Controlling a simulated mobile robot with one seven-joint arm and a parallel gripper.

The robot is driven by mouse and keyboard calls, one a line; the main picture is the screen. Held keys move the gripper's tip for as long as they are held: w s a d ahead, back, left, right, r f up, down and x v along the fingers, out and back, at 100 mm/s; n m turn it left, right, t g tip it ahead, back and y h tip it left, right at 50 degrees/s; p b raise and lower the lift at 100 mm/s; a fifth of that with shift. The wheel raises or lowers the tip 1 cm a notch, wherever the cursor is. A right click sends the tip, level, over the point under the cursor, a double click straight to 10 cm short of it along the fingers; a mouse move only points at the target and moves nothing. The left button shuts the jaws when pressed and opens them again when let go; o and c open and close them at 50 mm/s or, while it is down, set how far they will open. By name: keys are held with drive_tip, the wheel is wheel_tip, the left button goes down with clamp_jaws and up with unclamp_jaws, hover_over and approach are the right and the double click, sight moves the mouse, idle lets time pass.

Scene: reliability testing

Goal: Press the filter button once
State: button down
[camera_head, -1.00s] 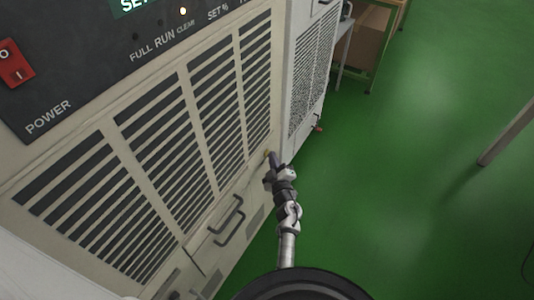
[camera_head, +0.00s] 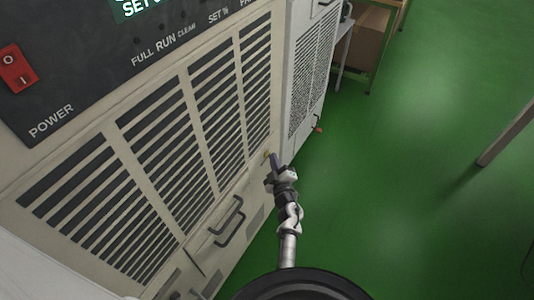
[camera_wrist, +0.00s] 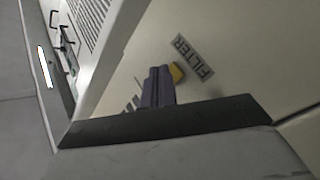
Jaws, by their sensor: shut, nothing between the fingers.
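The yellow filter button (camera_wrist: 177,72) is on the beige cabinet panel in the wrist view, beside a grey label reading FILTER (camera_wrist: 193,58). My gripper (camera_wrist: 160,72) is shut and empty. Its dark fingertips overlap the left part of the button in the wrist view. I cannot tell whether they touch it. In the head view my gripper (camera_head: 273,158) is at the lower right of the cabinet front, and a small yellowish bit of the button (camera_head: 266,154) shows just left of the fingertips.
The beige cabinet (camera_head: 80,150) has slatted vents, a red power switch (camera_head: 17,68) and a protruding dark handle (camera_head: 231,222) left of my arm. A second vented cabinet (camera_head: 312,75) stands behind. The green floor (camera_head: 420,140) to the right is mostly open.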

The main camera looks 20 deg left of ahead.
drive_tip(key=shift+d, duration=0.25)
drive_tip(key=shift+s+d, duration=0.1)
drive_tip(key=d+p, duration=0.1)
drive_tip(key=d, duration=0.1)
drive_tip(key=s+d+p, duration=0.1)
drive_tip(key=d, duration=0.1)
drive_tip(key=shift+d, duration=0.35)
idle(0.8)
